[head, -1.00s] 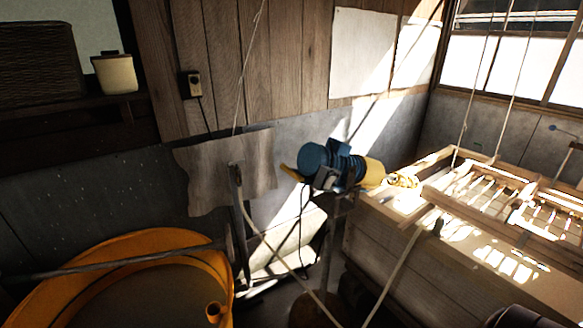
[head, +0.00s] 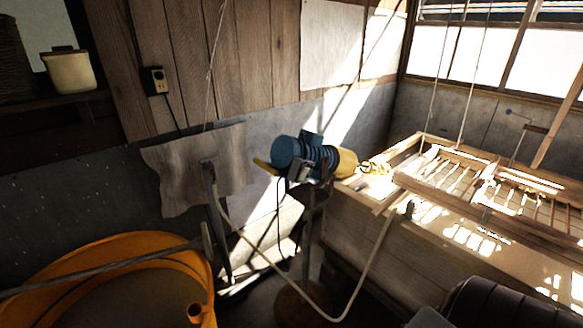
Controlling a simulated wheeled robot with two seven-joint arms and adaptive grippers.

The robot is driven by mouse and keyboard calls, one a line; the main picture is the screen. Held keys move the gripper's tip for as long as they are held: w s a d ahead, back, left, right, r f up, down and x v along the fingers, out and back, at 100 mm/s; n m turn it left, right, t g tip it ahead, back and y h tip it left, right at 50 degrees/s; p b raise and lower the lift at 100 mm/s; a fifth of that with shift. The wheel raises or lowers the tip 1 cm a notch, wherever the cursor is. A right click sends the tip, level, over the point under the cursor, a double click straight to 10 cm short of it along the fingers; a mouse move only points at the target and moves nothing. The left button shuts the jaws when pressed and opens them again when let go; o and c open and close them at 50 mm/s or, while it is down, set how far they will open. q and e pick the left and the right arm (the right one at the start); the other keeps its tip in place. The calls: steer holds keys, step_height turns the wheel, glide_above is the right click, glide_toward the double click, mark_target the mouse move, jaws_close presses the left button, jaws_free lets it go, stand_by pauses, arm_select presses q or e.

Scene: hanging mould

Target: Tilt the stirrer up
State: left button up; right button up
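The stirrer (head: 300,155) is in the middle of the head view. It has a ribbed blue motor body, a yellow handle-like piece at its left end and a yellow housing at its right end. It lies close to level on an upright metal stand (head: 306,225). Its right end reaches over the near left edge of the wooden vat (head: 345,215); its tip is hard to make out in the bright light. Neither of my grippers is in view. A dark rounded part at the lower right seems to be mine.
An orange tub (head: 110,245) stands at the lower left with a long pole across it. A wooden frame (head: 480,205) lies on the vat, with cords above. A pale hose (head: 335,318) loops below the stirrer.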

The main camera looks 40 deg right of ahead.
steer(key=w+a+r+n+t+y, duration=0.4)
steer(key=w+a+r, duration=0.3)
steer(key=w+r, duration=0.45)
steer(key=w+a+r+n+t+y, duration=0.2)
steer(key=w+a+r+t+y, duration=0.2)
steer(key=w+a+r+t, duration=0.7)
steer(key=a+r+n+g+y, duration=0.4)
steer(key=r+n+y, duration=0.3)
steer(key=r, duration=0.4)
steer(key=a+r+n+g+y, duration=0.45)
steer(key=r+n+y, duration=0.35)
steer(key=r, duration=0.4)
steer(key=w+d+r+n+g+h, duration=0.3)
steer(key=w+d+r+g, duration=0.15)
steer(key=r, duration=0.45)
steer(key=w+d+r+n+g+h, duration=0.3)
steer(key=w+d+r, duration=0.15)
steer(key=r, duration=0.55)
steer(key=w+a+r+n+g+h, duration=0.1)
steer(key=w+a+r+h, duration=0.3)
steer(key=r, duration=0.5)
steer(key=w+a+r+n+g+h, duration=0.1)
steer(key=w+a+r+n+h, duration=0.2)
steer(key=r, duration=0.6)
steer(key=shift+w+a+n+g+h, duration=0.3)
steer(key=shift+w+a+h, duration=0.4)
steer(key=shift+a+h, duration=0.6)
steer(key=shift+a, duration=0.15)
